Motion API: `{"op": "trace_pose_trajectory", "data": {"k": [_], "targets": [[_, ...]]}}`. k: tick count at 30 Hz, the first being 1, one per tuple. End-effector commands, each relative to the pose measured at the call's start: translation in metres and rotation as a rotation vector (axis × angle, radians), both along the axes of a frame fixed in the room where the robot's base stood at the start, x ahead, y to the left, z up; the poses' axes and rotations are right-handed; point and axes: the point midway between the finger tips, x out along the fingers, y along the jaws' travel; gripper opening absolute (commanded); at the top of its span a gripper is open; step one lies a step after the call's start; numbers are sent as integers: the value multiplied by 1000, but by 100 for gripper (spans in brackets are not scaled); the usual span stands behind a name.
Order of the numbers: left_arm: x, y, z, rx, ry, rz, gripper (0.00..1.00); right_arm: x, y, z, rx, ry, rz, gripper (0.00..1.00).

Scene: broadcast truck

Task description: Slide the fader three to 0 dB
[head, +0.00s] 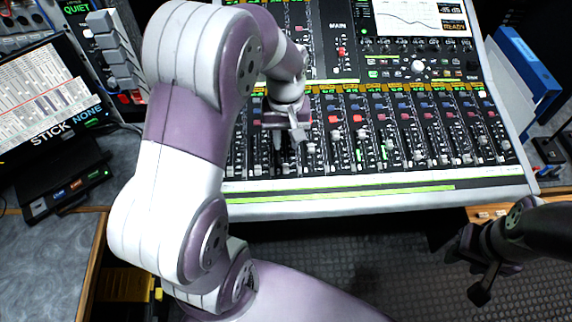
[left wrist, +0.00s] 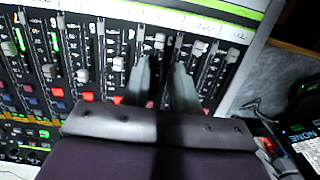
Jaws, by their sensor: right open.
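The mixing console (head: 380,190) has a row of fader strips along its front. My left gripper (head: 288,137) points down over the strips near the console's left end. In the left wrist view, its two fingers (left wrist: 163,62) are apart, with panel showing between them. One fader cap (left wrist: 158,42), apparently fader three counted from the console's left end, shows just past the tips, roughly in line with the gap. Strip numbers and dB marks are too small to read. I cannot tell whether a finger touches the cap. My right gripper (head: 471,268) is open and empty, in front of the console's right side.
Neighbouring fader caps (left wrist: 197,47) stand close beside the fingers. A blue binder (head: 528,65) stands at the right. Clear floor (head: 380,270) lies in front of the console.

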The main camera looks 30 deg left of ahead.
Motion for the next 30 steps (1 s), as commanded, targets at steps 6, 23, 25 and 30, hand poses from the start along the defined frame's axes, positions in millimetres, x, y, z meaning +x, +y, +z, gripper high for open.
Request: {"op": "trace_pose_trajectory", "data": {"k": [6,23,25,30], "targets": [[-1,0,-58,0,4,2,28,0,0,-3,0,0,0,43],[0,0,-100,0,-2,4,28,0,0,-5,0,0,0,43],[0,0,-100,0,-2,4,5,0,0,-5,0,0,0,43],[0,0,-100,0,-2,4,0,0,0,-5,0,0,0,43]]}}
